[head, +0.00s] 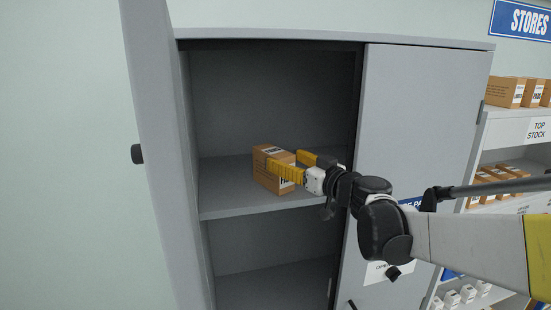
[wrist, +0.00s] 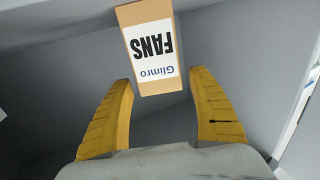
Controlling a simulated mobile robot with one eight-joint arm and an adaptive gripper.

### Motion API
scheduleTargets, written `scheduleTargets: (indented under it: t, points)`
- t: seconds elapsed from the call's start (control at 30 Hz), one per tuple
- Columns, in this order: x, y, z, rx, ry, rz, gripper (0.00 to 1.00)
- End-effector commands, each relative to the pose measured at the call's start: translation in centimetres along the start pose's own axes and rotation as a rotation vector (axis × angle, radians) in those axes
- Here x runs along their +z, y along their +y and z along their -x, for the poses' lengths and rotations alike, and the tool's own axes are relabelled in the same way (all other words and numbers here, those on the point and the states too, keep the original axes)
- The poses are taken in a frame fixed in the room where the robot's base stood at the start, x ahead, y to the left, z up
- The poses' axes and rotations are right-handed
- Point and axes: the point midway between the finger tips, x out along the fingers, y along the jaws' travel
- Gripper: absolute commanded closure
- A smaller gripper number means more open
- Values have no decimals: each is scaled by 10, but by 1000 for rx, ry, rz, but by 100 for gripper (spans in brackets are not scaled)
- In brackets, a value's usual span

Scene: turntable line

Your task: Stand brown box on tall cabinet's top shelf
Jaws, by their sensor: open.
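The brown box (head: 262,178) stands on the upper shelf (head: 228,201) of the tall grey cabinet (head: 418,110), near the shelf's front. In the wrist view the box (wrist: 127,50) shows a white label reading "Gimro FANS", upside down in the picture. My gripper (head: 284,160) reaches into the cabinet from the right, with its yellow fingers open. In the head view one finger overlaps the box's front. In the wrist view the fingers of my gripper (wrist: 161,78) are spread apart, with the box beyond and between their tips and visible gaps on both sides.
The cabinet's left door (head: 158,150) stands open and its right door (head: 415,150) is shut, close to my arm. A lower shelf (head: 275,287) is empty. At right, a white rack (head: 505,133) marked "TOP STOCK" holds several brown boxes. The upper shelf is clear left of the box.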

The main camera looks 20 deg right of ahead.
Motion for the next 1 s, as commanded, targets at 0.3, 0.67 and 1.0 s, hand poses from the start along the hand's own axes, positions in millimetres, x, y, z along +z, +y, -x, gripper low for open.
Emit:
scheduleTargets:
  t: [0.3, 0.67, 1.0]
  points:
    - [1, 1, 59, 2, 0, 0, 31]
    - [81, -110, 108, -93, -388, -125, 31]
    - [203, -149, 248, 243, -904, -191, 31]
